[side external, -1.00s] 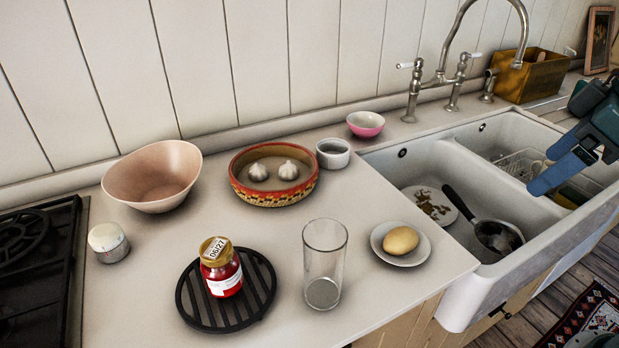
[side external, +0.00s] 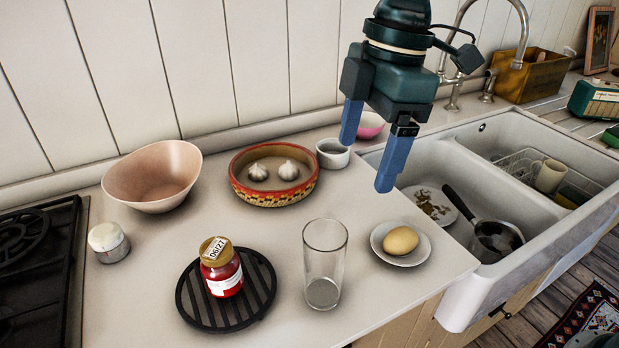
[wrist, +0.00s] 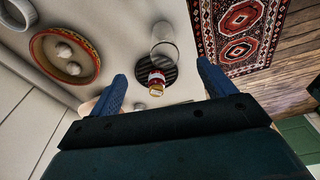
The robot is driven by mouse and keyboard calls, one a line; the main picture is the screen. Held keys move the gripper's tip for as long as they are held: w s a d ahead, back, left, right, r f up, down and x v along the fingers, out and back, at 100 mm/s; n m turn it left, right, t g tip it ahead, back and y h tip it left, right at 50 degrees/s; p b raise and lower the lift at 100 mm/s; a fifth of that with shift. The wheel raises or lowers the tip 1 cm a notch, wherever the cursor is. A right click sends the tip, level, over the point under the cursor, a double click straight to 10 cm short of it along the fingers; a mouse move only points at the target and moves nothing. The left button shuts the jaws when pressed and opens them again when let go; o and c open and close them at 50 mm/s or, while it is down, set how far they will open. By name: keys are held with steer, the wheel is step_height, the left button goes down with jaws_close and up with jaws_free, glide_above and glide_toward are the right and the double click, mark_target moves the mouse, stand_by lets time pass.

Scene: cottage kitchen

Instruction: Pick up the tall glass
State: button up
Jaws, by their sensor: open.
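The tall glass (side external: 325,264) is clear and empty. It stands upright on the counter, between the black trivet and the egg saucer. In the wrist view the tall glass (wrist: 164,42) shows at the upper middle, beyond the fingertips. My gripper (side external: 367,160) has two blue fingers, spread apart with nothing between them. It is in the air above the back of the counter near the sink, up and to the right of the glass in the side view. In the wrist view my gripper (wrist: 162,80) shows its fingers wide apart.
A red jar (side external: 221,272) stands on the black trivet (side external: 262,306), left of the glass. A saucer (side external: 381,243) with an egg lies to its right. Behind are a garlic dish (side external: 270,198), white ramekin (side external: 333,155) and pink bowl (side external: 370,127). The sink (side external: 470,285) is at right.

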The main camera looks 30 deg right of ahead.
steer(key=shift+n, duration=0.9)
steer(key=a, duration=0.1)
steer(key=a+f, duration=0.1)
steer(key=a, duration=0.1)
steer(key=shift+w+a+f, duration=0.15)
steer(key=shift+w+a, duration=0.2)
steer(key=shift+a, duration=0.05)
glide_above(325, 243)
steer(key=s+a, duration=0.1)
steer(key=s, duration=0.1)
steer(key=shift+f, duration=4.25)
steer(key=shift+s+a, duration=0.2)
steer(key=shift+f, duration=0.1)
steer(key=shift+f, duration=2.55)
